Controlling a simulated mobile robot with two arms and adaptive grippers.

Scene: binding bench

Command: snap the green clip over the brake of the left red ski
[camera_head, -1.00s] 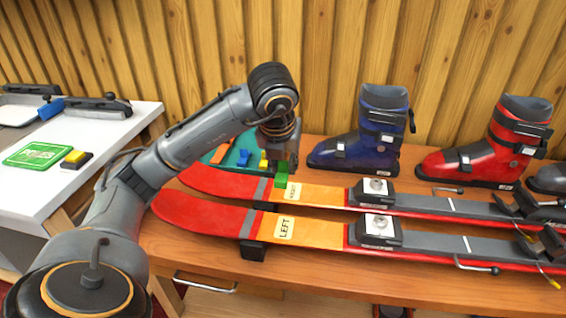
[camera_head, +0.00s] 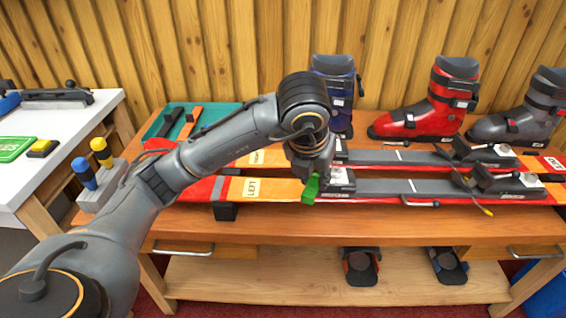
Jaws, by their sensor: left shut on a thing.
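The left red ski (camera_head: 385,189), marked LEFT, lies nearer the bench's front edge. Its toe piece (camera_head: 338,179) is just right of my left gripper. A thin bar with a black end, apparently its brake (camera_head: 421,202), sticks out at its front edge, farther right. My left gripper (camera_head: 312,176) points down over the orange part of this ski and is shut on the green clip (camera_head: 310,190). The clip is left of the brake and apart from it; I cannot tell whether it touches the ski. My right gripper is not in view.
The second red ski (camera_head: 400,157) lies just behind. Blue (camera_head: 335,90), red (camera_head: 435,105) and grey (camera_head: 525,110) boots stand at the back. The bench front (camera_head: 400,228) is clear.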

